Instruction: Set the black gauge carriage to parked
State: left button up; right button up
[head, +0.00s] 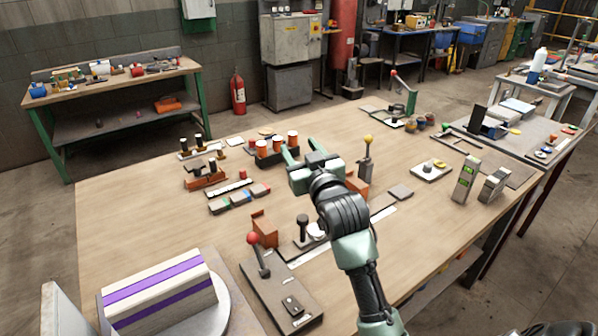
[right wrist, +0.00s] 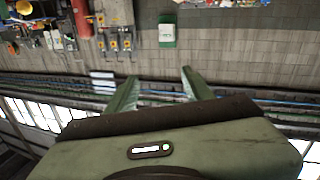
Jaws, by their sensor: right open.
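A black carriage (head: 302,230) with an upright black knob sits on a long flat rail with a pale scale strip (head: 345,234) on the table. I take this to be the gauge carriage; a white round part beside it is partly covered by my right arm. Orange-brown end blocks stand near the rail, one at left (head: 263,229) and one partly hidden behind my arm (head: 356,184). My right gripper (head: 300,148) is open and empty, beyond the carriage and above the table. Its spread fingers also show in the right wrist view (right wrist: 160,88). My left gripper is out of view.
A red-knobbed lever (head: 258,254) stands on a dark plate near the front. A yellow-knobbed lever (head: 367,160) stands right of my gripper. Orange-topped cylinders (head: 277,146) stand close behind the fingers. A striped block (head: 160,292) lies front left. Bare table shows at left.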

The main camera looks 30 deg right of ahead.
notch_tip(320, 180, down, 7)
jog(key=s+d+n+h+b, duration=0.1)
jog(key=s+n+b, duration=0.1)
jog(key=n, duration=0.8)
jog(key=n+y+b, duration=0.1)
jog(key=n+b, duration=0.2)
jog(key=n, duration=2.2)
send_near(300, 215)
jog(key=w, duration=0.1)
jog(key=w+d, duration=0.1)
jog(key=w, duration=0.2)
jog(key=shift+w+d+f, duration=0.1)
jog(key=shift+d+f, duration=0.05)
jog(key=shift+f, duration=0.2)
jog(key=w, duration=0.2)
jog(key=w+d, duration=0.1)
jog(key=w, duration=0.4)
jog(key=shift+w+d, duration=0.2)
jog(key=shift+w, duration=0.1)
grip_shut()
jog(key=shift+a, duration=0.1)
